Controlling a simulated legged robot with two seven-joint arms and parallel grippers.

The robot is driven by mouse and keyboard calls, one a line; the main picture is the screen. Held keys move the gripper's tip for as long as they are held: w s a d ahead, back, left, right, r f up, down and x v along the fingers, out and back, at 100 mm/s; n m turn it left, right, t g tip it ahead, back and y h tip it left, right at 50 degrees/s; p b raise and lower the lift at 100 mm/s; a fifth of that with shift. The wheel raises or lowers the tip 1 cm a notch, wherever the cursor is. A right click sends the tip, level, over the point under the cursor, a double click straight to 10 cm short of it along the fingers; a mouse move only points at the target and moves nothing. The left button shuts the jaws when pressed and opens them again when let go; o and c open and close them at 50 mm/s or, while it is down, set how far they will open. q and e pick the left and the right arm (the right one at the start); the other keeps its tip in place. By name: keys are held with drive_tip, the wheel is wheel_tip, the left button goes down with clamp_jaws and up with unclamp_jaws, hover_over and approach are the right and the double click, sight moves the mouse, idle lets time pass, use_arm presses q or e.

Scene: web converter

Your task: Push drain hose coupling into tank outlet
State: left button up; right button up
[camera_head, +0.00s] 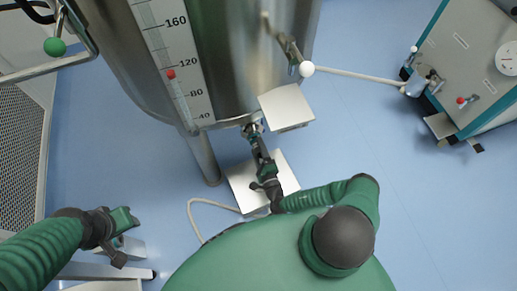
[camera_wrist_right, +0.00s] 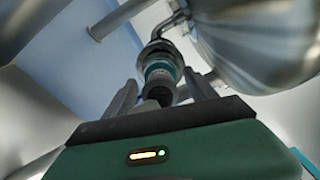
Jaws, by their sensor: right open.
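The steel tank (camera_head: 245,50) stands at the top of the head view. Its metal outlet (camera_wrist_right: 156,50) points toward my right gripper in the right wrist view. The drain hose coupling (camera_wrist_right: 160,74), with a teal ring and dark grey body, meets the outlet's mouth in line with it; I cannot tell how deep it sits. My right gripper (camera_head: 256,143) is under the tank's lower edge. Its fingers are open, one on each side of the coupling's body. My left gripper (camera_head: 124,217) is at the lower left, away from the tank; its fingers are unclear.
A white plate (camera_head: 283,107) juts out right of the outlet. A pale hose (camera_head: 191,212) curves over the floor near another white plate (camera_head: 238,190). A tank leg (camera_head: 205,160) stands left of my right gripper. A cabinet (camera_head: 465,65) is at right. Blue floor (camera_head: 430,210) is clear at lower right.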

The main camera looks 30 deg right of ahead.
drive_tip(key=p+v, duration=0.5)
drive_tip(key=v, duration=1.2)
